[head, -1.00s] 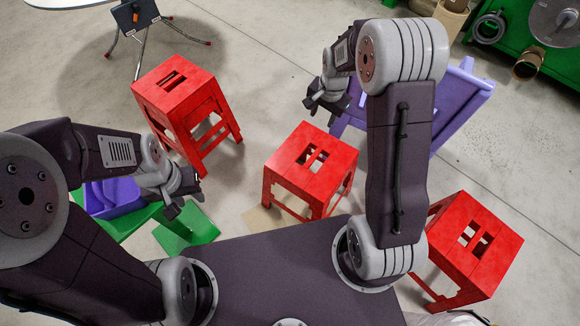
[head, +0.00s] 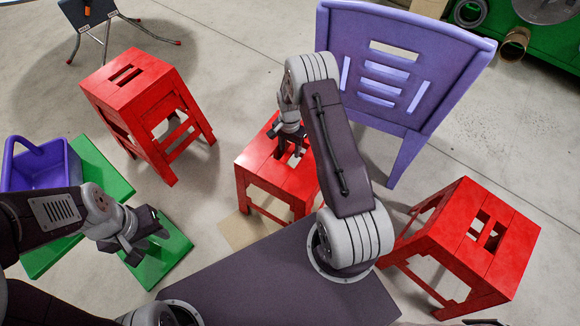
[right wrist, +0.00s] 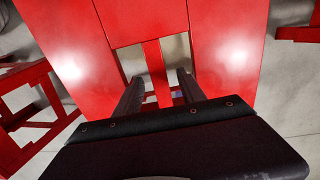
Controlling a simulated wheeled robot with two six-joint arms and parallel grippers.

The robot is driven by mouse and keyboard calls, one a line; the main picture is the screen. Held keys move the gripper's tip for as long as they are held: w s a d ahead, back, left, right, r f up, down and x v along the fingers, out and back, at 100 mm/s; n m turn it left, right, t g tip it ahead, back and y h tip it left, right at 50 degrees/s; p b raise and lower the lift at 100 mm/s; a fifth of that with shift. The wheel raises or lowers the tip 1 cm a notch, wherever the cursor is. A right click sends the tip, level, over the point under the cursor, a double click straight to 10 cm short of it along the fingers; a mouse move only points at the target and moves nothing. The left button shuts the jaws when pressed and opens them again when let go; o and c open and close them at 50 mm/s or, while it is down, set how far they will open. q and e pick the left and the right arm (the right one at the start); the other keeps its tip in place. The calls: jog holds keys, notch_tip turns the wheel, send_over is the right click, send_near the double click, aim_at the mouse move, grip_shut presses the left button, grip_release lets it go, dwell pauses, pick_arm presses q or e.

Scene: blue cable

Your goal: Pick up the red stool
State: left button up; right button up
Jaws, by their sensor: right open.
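Three red stools stand on the floor. The middle red stool (head: 258,163) is under my right gripper (head: 287,146), partly covered by it and my right arm. In the right wrist view, the open right gripper (right wrist: 157,80) has one finger on each side of the narrow centre bar of a red seat (right wrist: 220,55), at its two slots. I cannot tell whether the fingers touch the bar. Another red stool (head: 135,88) stands at the left, and a third red stool (head: 490,250) at the right. My left gripper (head: 150,228) is above a green surface; its opening is unclear.
A purple chair (head: 395,70) stands behind the middle stool. A purple basket (head: 40,170) and a green piece (head: 105,175) are at the left. A small dark-topped stand (head: 88,14) is at the back left. Grey floor separates the stools.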

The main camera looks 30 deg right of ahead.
notch_tip(320, 180, down, 6)
jog(key=b, duration=0.2)
jog(key=shift+d+b, duration=0.15)
jog(key=shift+b, duration=0.15)
grip_shut()
jog(key=shift+w+r, duration=0.1)
dwell(1.0)
